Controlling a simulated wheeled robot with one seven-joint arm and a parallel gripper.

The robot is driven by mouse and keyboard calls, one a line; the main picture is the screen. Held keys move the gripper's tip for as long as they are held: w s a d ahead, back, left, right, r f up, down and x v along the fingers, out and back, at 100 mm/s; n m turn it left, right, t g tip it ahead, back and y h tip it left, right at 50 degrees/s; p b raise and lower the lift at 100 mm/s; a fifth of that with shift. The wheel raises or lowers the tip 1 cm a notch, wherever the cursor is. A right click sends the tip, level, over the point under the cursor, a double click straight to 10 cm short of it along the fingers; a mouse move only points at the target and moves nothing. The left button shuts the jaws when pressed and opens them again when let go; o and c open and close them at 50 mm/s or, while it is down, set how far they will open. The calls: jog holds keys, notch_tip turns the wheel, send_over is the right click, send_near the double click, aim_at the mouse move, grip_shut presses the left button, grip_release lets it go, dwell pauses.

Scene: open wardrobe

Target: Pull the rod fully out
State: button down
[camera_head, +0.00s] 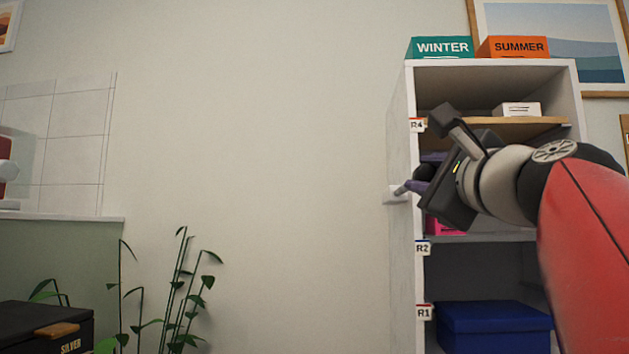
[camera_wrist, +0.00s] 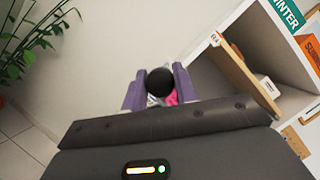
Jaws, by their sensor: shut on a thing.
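The rod shows as a black round end (camera_wrist: 160,82) between my gripper's (camera_wrist: 158,76) two purple fingers in the wrist view. The fingers are closed on it. The rest of the rod is hidden behind this end, so I cannot tell how far out it is. In the head view my gripper (camera_head: 416,180) is at the left front edge of the wardrobe (camera_head: 400,120), between the labels R4 and R2. A dark round part shows beside the purple fingers there.
A small white piece (camera_head: 396,196) shows by the wardrobe's left side. A wooden shelf (camera_head: 480,124) with a white box is above my gripper; a blue box (camera_head: 495,328) is below. Green WINTER (camera_head: 441,47) and orange SUMMER (camera_head: 513,47) boxes stand on top. Wall space left is clear; a plant (camera_head: 180,290) stands lower left.

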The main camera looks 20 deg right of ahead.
jog(key=shift+s+a+f, duration=0.1)
jog(key=shift+s, duration=0.1)
jog(key=c, duration=1.1)
grip_release()
jog(key=shift+s+a, duration=0.1)
